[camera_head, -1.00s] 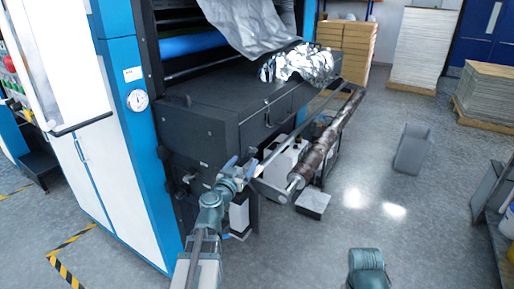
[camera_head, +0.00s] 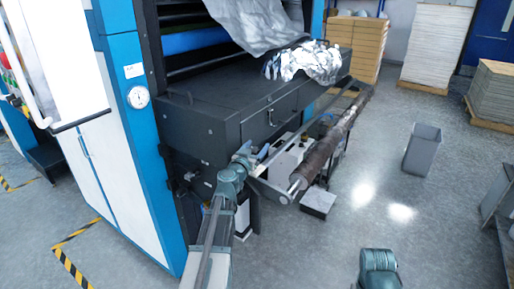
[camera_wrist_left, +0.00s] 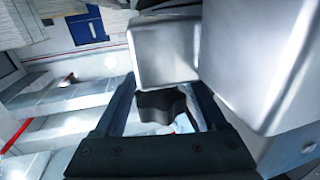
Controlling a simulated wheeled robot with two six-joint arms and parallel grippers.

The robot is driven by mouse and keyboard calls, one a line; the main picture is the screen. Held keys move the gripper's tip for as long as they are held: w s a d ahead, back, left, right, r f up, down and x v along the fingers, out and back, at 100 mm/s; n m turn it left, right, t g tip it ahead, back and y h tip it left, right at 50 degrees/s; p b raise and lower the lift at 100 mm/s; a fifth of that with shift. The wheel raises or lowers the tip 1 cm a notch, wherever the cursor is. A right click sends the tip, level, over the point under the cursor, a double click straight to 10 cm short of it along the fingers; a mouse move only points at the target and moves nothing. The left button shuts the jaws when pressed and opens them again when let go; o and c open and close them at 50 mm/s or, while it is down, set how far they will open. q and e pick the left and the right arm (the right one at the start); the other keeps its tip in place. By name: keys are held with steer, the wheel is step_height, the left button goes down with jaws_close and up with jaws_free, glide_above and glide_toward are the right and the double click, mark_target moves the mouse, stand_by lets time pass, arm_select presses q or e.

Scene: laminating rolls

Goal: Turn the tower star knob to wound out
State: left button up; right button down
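The tower star knob (camera_wrist_left: 165,108) is a dark lobed knob in the left wrist view, partly covered from above by a pale grey block (camera_wrist_left: 163,55). My left gripper (camera_wrist_left: 166,106) has one finger on each side of the knob, with the fingers spread about as wide as it. I cannot tell whether both fingers touch it. In the head view my left gripper (camera_head: 246,157) is at the front corner of the dark machine, beside the near end of the roller assembly, and the knob cannot be made out. My right gripper is out of view; only a teal part of that arm shows.
The dark machine table (camera_head: 250,95) carries crumpled silver foil (camera_head: 300,62). A brown roll (camera_head: 322,155) on a long shaft runs away to the right, above a small box (camera_head: 318,202). A grey bin (camera_head: 422,150) stands on the open floor. Stacked pallets (camera_head: 435,45) are behind.

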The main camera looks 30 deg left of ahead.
arm_select(q)
jaws_close()
steer(key=shift+y, duration=0.3)
steer(key=n+y, duration=0.2)
steer(key=g+y, duration=0.1)
steer(key=shift+s+a+n+y, duration=0.1)
steer(key=shift+a+n+y, duration=0.2)
steer(key=shift+n, duration=0.1)
steer(key=shift+s+a+n+g+y, duration=0.1)
steer(key=shift+a+n+g+y, duration=0.1)
steer(key=shift+n+g+y, duration=0.65)
steer(key=shift+s+a+n+g+y, duration=0.2)
steer(key=shift+n+y, duration=0.45)
steer(key=shift+y, duration=0.6)
steer(key=shift+o, duration=1.2)
jaws_free()
